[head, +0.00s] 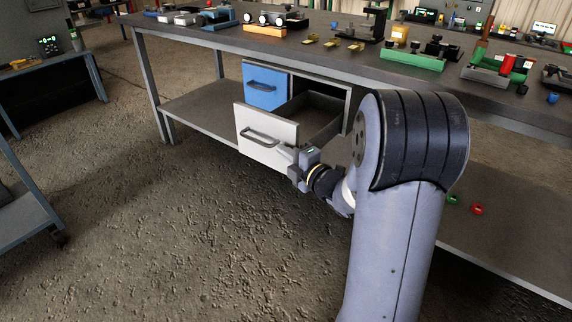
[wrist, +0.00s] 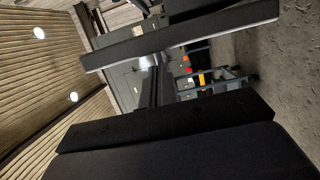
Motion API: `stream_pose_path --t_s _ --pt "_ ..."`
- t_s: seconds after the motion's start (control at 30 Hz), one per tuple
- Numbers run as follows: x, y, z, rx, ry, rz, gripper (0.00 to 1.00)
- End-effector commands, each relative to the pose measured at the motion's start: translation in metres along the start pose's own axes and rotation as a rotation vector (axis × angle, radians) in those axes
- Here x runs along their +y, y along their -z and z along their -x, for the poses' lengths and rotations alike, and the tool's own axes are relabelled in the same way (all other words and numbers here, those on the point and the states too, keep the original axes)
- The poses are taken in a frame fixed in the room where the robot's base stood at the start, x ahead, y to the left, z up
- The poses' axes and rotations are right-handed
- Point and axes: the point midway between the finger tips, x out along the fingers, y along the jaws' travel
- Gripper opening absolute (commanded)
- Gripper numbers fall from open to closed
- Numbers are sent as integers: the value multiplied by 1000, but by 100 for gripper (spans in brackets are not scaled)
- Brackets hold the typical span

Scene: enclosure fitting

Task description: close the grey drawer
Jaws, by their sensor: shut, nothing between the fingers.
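The grey drawer (head: 267,138) has a light grey front with a dark bar handle.
The workbench top (head: 205,38) carries fixtures, trays and small parts. A lower shelf (head: 200,103) runs beneath. A red ring (head: 477,209) and a green one (head: 452,198) lie at right. The floor before the drawers is clear.

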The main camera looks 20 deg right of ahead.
Motion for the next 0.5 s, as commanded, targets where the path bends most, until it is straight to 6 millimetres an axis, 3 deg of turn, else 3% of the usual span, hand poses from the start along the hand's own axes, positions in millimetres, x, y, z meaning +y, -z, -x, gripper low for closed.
stream_pose_path --t_s 0.17,0.5 --pt "0 -10 -2 0 1 0 0" --pt "0 -10 -2 1 1 0 0"
